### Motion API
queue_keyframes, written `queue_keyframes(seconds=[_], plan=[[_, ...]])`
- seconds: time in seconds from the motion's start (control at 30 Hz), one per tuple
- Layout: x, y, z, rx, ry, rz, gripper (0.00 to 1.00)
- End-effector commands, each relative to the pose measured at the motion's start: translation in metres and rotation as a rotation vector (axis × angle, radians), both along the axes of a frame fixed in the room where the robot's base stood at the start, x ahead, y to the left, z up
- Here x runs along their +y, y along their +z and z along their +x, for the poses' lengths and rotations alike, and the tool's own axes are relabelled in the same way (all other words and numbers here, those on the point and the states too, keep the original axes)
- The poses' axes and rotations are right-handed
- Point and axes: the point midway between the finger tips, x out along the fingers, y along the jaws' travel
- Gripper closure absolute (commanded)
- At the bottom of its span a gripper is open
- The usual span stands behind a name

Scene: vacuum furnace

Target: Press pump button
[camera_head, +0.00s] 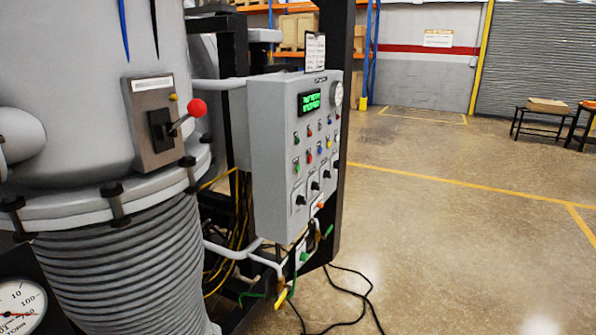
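A grey control panel (263,150) stands left of the middle in the head camera view, seen at an angle. Its face carries a green lit display (309,102), several small coloured buttons (309,157) and a row of black knobs (314,186). The labels are too small to read, so I cannot tell which one is the pump button. A round gauge (337,94) sits at the panel's upper right edge. My gripper is not in view.
The grey furnace body (60,90) with a red-knobbed lever (196,108) and ribbed bellows (125,270) fills the left. Hoses and a black cable (360,300) hang below the panel. The floor (450,240) at the right is clear. A small table (545,108) stands far right.

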Motion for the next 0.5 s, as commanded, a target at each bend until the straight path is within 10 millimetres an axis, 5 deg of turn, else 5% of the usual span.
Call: queue_keyframes(seconds=[0.17, 0.27, 0.5], plan=[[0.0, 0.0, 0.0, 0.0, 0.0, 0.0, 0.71], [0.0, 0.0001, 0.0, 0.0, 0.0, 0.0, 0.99], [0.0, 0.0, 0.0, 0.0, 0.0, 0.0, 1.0]])
